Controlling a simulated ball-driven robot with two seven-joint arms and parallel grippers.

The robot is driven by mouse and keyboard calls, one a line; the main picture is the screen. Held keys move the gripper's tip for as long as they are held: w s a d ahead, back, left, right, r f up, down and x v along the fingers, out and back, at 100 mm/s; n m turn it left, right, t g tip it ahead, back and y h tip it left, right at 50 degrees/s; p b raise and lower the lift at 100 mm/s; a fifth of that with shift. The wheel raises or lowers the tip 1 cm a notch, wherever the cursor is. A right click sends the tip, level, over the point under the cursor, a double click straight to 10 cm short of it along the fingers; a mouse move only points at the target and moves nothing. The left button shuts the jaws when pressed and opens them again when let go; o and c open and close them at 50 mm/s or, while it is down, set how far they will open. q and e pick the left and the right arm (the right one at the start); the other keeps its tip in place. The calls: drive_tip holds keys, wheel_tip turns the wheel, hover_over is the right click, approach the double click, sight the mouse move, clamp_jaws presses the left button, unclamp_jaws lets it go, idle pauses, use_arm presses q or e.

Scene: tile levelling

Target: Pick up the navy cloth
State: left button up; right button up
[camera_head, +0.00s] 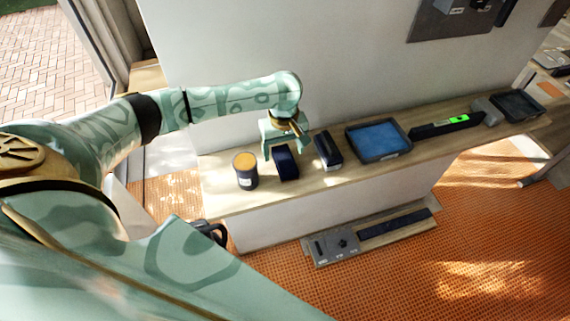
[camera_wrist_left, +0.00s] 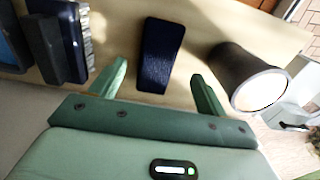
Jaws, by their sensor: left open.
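The navy cloth (camera_head: 287,164) is a small dark blue folded block on the wooden ledge, under my left gripper (camera_head: 287,143). In the left wrist view the cloth (camera_wrist_left: 161,52) lies ahead, in line with the gap between the two green fingers of that gripper (camera_wrist_left: 159,75). The gripper is open and empty, with bare ledge showing on both sides of the cloth. In the head view the fingers partly cover the cloth's upper end; I cannot tell the exact height of the fingertips above it. My right gripper does not show.
A dark can with an orange top (camera_head: 246,172) stands left of the cloth, and a black block-like tool (camera_head: 328,151) right of it. Farther right are a blue-filled tray (camera_head: 348,139) and a long black bar with a green display (camera_head: 440,127). A wall (camera_head: 240,60) rises behind the ledge (camera_head: 225,203).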

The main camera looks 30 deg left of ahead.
sight(284, 159)
use_arm(q)
drive_tip(key=f+b, duration=0.1)
drive_tip(key=f, duration=0.2)
drive_tip(key=f+b, duration=0.1)
drive_tip(key=f, duration=0.1)
drive_tip(key=shift+w+f+b, duration=0.2)
drive_tip(key=shift+w+b, duration=0.1)
drive_tip(key=shift+r, duration=0.1)
drive_tip(key=c, duration=1.1)
drive_tip(key=shift+c, duration=0.2)
wheel_tip(284, 159, up, 4)
drive_tip(key=p, duration=0.2)
drive_tip(key=shift+s+d+r+p, duration=0.15)
drive_tip(key=shift+p, duration=0.15)
drive_tip(key=d+r+p, duration=0.1)
drive_tip(key=s+r, duration=0.1)
drive_tip(key=r, duration=0.1)
drive_tip(key=s+d+r+p, duration=0.1)
drive_tip(key=shift+s+d+r+p, duration=0.15)
drive_tip(key=shift+d+p, duration=0.15)
drive_tip(key=s+d+r+p, duration=0.3)
drive_tip(key=s+d+r, duration=0.1)
drive_tip(key=s+d, duration=0.2)
drive_tip(key=shift+s+d+r, duration=0.25)
drive_tip(key=shift+s+d, duration=0.05)
drive_tip(key=shift+d, duration=0.55)
